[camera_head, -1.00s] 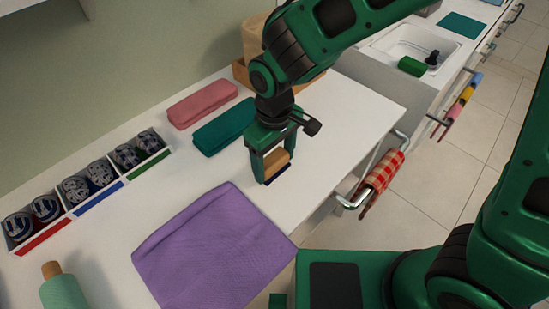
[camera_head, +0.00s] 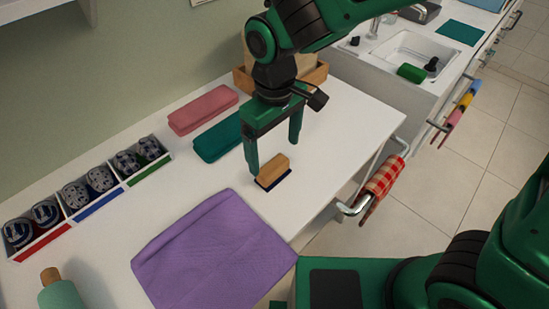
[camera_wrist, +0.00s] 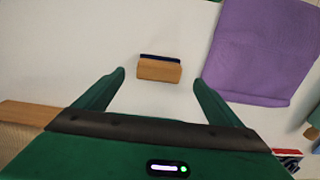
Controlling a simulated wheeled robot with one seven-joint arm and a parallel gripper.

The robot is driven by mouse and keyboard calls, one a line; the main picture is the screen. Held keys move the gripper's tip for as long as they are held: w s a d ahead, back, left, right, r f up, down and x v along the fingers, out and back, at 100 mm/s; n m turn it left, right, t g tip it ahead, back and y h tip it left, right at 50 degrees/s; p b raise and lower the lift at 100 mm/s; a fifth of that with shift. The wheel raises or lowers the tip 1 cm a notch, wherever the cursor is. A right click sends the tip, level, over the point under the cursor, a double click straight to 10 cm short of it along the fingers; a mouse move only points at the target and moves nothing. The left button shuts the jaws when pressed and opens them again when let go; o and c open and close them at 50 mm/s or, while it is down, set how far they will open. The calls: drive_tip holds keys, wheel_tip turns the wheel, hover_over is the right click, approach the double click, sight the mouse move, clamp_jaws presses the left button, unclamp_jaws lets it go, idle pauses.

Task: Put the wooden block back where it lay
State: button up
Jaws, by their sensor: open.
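The wooden block (camera_head: 274,169) lies on the white counter, with a dark blue strip along its lower side. It is near the purple cloth's upper right corner, and in the wrist view the block (camera_wrist: 159,69) sits ahead of the fingertips, between their lines. My gripper (camera_head: 274,157) is open and empty, above and just behind the block. The wrist view shows both fingers of my gripper (camera_wrist: 159,75) spread wide, with a gap on each side of the block.
A purple cloth (camera_head: 213,252) lies in front. Folded pink (camera_head: 203,109) and teal (camera_head: 217,137) cloths lie behind to the left. Bins (camera_head: 90,197) of rolled items line the wall. A checked towel (camera_head: 380,178) hangs on the front rail. Counter right of the block is clear.

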sight(276, 166)
drive_tip(key=shift+r, duration=2.2)
drive_tip(key=shift+w+d, duration=0.1)
drive_tip(key=w+d+r+m, duration=0.1)
drive_tip(key=d+m, duration=0.3)
drive_tip(key=d, duration=0.8)
drive_tip(key=w+d+r+m, duration=0.1)
drive_tip(key=w+d+m, duration=0.15)
drive_tip(key=d, duration=1.05)
drive_tip(key=s+d+f+m, duration=0.1)
drive_tip(key=s+d+m, duration=0.8)
drive_tip(key=s+d, duration=0.7)
drive_tip(key=shift+d, duration=0.9)
drive_tip(key=shift+w+f+m, duration=0.1)
drive_tip(key=shift+m, duration=0.15)
